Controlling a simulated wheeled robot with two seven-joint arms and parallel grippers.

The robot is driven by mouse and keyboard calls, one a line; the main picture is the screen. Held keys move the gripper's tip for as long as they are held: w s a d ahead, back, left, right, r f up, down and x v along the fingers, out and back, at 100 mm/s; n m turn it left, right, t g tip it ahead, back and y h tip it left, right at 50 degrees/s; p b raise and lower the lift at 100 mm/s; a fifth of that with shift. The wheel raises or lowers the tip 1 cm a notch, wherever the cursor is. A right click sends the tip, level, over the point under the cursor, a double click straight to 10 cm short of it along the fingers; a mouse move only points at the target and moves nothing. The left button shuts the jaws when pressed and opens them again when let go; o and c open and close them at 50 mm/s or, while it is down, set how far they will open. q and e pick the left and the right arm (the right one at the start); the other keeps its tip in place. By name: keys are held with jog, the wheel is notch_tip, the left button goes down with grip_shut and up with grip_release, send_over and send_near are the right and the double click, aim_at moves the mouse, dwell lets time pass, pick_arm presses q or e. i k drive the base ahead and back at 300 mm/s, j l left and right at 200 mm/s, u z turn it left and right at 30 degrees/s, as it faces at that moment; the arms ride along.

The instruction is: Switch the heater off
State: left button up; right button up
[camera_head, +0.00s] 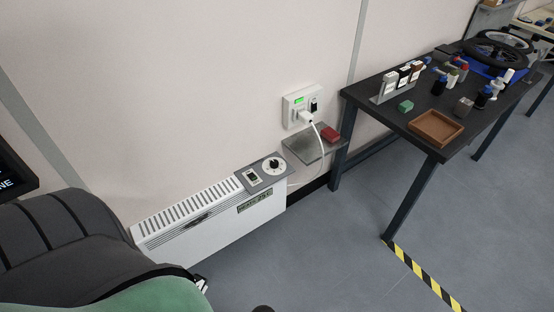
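The white heater (205,228) stands low against the wall, with a slotted top and a small display (254,201) on its front, too small to read surely. A grey control plate at its right end carries a rocker switch (252,177) and a round dial (273,165). I cannot tell the switch's position. A white plug (305,117) sits in the wall socket unit (296,99), which has a lit green display; its cable hangs down towards the heater. A small black-and-white part at the bottom left may belong to my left gripper; its fingers are unclear. My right gripper is not visible.
A grey wall shelf (305,146) holds a red block (330,135) close to the heater's right end. A dark workbench (400,117) on the right bears a wooden tray (436,128), bottles and a wheel. Floor in front of the heater is clear, with striped tape (425,275) at right.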

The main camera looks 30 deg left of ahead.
aim_at(250, 175)
jog(key=k+l+u, duration=0.15)
jog(key=u, duration=1.1)
